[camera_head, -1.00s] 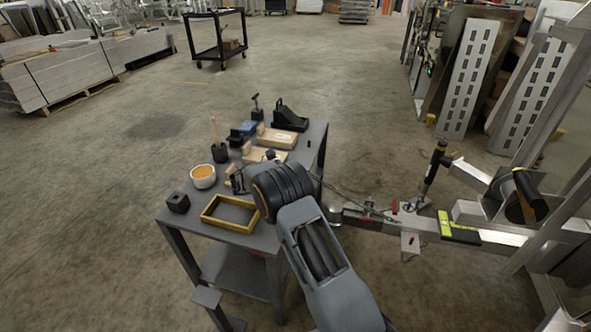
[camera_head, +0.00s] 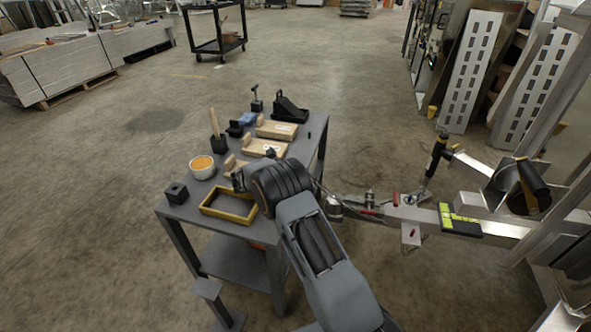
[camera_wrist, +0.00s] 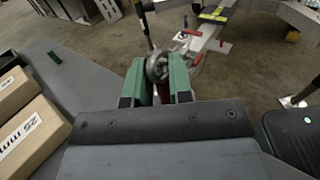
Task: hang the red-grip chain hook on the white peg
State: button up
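My gripper (camera_wrist: 160,78) shows its two green fingers in the wrist view, a narrow gap apart. A round grey metal part (camera_wrist: 157,65) lies in line with the gap; whether it is between the fingers or beyond them is unclear. The gap looks dark reddish, and I cannot tell if a grip is held there. In the head view my arm hides the gripper near the table's right edge. Small red handles (camera_head: 396,199) show on the trailer tongue, also in the wrist view (camera_wrist: 196,33). I cannot make out the red-grip hook or the white peg for certain.
The trailer tongue (camera_head: 500,228) bears a yellow-green level (camera_head: 458,221).

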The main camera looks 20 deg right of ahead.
jog(key=o, duration=0.4)
jog(key=shift+a, duration=0.1)
jog(key=a+p, duration=0.1)
jog(key=a, duration=0.6)
jog(key=shift+a, duration=0.1)
jog(key=s+d+r+m+g+y+p, duration=0.1)
jog(key=s+d+r+m+y+p, duration=0.25)
jog(key=s+r+p, duration=0.45)
jog(key=s+d+r+m+g+y+p, duration=0.1)
jog(key=s+d+r+m+y+p, duration=0.25)
jog(key=r, duration=0.85)
jog(key=s+a+r+m+t+y+p, duration=0.2)
jog(key=s+r+m+y+p, duration=0.1)
jog(key=s, duration=0.3)
jog(key=s+a+r+m+t+y+p, duration=0.1)
jog(key=s+a+r+m+y+p, duration=0.1)
jog(key=s+r+m+y+p, duration=0.2)
jog(key=s+a+r+m+t+y+p, duration=0.2)
jog(key=s+a+r+m+y+p, duration=0.1)
jog(key=s, duration=0.5)
notch_tip(320, 180, up, 3)
jog(key=shift+r+m+t+y+p, duration=0.15)
jog(key=shift+m+t+y+p, duration=0.15)
jog(key=shift+m+y+p, duration=0.5)
